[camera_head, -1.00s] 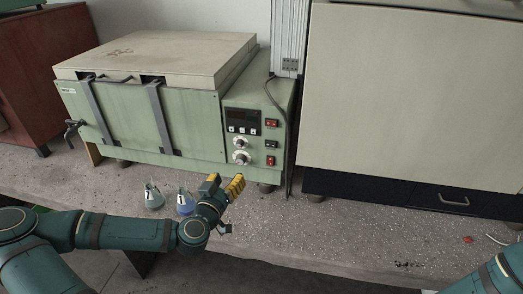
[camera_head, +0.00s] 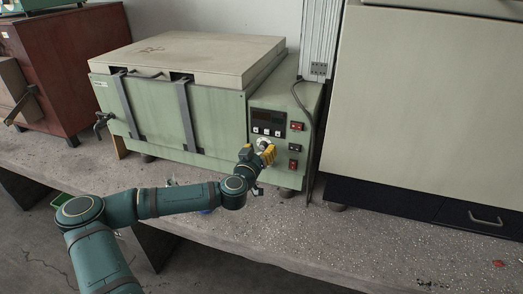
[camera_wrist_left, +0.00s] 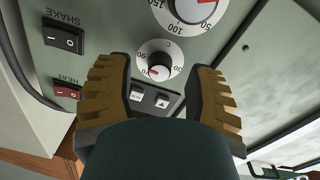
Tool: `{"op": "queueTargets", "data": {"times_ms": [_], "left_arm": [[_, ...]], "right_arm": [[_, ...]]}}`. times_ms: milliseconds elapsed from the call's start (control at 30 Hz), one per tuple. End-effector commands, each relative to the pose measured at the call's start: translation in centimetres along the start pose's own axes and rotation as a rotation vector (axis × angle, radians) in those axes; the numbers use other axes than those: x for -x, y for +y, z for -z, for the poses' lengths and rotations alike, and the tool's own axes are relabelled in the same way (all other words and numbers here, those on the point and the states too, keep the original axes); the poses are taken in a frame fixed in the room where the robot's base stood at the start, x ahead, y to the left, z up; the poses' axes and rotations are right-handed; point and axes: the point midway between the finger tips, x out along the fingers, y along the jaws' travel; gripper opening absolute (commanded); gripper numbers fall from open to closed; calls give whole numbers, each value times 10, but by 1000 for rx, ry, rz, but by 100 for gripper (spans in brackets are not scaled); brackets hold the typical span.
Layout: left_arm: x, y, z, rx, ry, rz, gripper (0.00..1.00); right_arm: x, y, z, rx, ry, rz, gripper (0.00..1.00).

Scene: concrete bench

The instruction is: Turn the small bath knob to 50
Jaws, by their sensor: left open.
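The small bath knob (camera_wrist_left: 158,62) is on the green bath's control panel. In the left wrist view it is a round knob in a white numbered dial, seen upside down, with a red mark near the 70. In the head view its white dial (camera_head: 263,143) shows just above my left gripper (camera_head: 258,153). My left gripper is open, its yellow ribbed fingers (camera_wrist_left: 160,72) on either side of the knob in the wrist view. I cannot tell whether they touch it. A larger dial (camera_wrist_left: 195,12) marked 50, 100, 150 is partly in the wrist view. My right gripper is out of view.
The green bath (camera_head: 190,105) stands on the speckled bench (camera_head: 340,245). Red switches (camera_head: 296,126) sit right of the knob, and a heat switch (camera_wrist_left: 67,91) shows in the wrist view. A cable (camera_head: 307,125) hangs along the bath. A large pale cabinet (camera_head: 430,100) stands right.

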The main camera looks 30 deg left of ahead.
Motion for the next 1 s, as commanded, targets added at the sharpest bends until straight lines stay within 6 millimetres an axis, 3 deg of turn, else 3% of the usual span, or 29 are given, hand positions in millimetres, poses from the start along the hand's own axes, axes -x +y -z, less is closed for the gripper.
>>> {"op": "queueTargets", "data": {"times_ms": [433, 467, 600, 1000], "left_arm": [[-10, 0, 0, 1, -1, -1, 54], [-10, 0, 0, 1, -1, -1, 49], [-10, 0, 0, 1, -1, -1, 0], [-10, 0, 0, 32, 0, -1, 0]], "right_arm": [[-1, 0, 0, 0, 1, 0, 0], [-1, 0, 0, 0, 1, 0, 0], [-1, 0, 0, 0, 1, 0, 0], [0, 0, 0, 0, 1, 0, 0]]}}
